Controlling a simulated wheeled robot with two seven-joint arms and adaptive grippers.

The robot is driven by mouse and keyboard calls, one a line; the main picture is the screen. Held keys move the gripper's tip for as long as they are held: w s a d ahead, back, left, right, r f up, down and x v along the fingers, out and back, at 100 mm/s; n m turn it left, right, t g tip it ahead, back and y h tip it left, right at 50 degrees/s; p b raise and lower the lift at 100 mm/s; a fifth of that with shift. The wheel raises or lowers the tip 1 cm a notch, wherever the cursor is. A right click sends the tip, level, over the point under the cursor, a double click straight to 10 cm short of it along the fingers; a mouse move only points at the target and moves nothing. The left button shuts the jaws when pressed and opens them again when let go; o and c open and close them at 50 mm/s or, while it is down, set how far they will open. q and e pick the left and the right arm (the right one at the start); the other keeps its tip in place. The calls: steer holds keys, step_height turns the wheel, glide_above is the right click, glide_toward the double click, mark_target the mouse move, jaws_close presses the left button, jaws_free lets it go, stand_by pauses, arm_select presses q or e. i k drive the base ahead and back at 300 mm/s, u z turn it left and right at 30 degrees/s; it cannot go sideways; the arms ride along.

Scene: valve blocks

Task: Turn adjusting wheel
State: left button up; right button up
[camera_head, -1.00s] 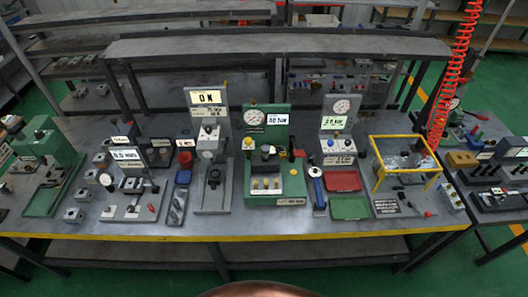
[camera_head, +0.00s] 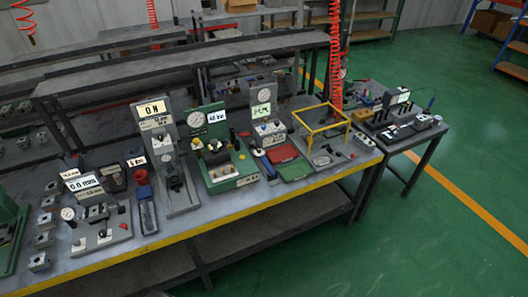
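Neither gripper shows in the head view. I cannot tell for sure which part is the adjusting wheel; any small wheel or knob is too small to make out clearly. A green test rig (camera_head: 233,183) with a round gauge (camera_head: 197,120) stands mid-bench, with dark and brass-coloured parts on it. Left of it is a grey stand (camera_head: 181,200) with a "0 N" display (camera_head: 151,108). Right of it is a grey rig with a gauge (camera_head: 263,95) and a green-lit display (camera_head: 261,111). A measuring stand with a "0.0 mm" display (camera_head: 82,184) is at the left.
The bench has a yellow front edge (camera_head: 225,209). A red tray (camera_head: 282,154), green tray (camera_head: 296,170) and yellow frame (camera_head: 322,128) are to its right. Several grey blocks (camera_head: 39,262) lie at left. A red coiled hose (camera_head: 335,50) hangs behind. Green floor (camera_head: 440,230) at right is open.

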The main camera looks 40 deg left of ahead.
mark_target(213, 143)
steer(key=z, duration=0.3)
steer(key=i, duration=1.2)
steer(key=u, duration=1.65)
steer(key=i, duration=0.65)
steer(key=u, duration=0.75)
